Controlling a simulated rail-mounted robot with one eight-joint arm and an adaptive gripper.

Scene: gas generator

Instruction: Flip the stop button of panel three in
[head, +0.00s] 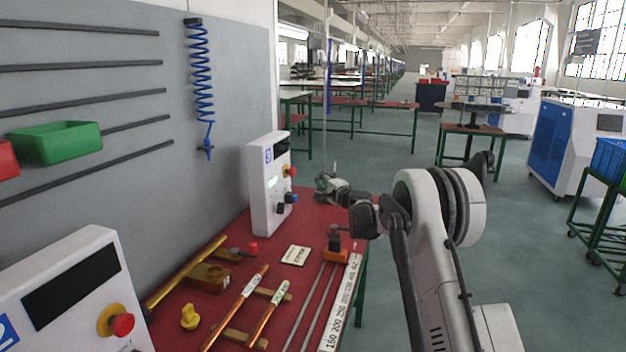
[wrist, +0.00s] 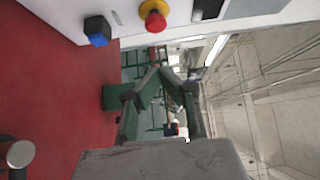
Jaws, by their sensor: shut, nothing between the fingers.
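Panel three (head: 268,190) is a white upright box marked with a 3, at the back of the red table against the wall. Its stop button (head: 291,171) is a red knob on a yellow collar, high on its right-hand face. In the wrist view the stop button (wrist: 155,21) sticks out near the top edge, and a black and blue knob (wrist: 97,32) sits to its left. My gripper (head: 322,185) is shut and empty, to the right of the panel and apart from it. In the wrist view the green fingers of my gripper (wrist: 164,74) close together below the button.
The red table (head: 228,302) carries copper rods, a yellow knob (head: 190,317), a ruler (head: 341,305) and a small label plate (head: 295,255). Panel two (head: 62,290) stands at the near left.

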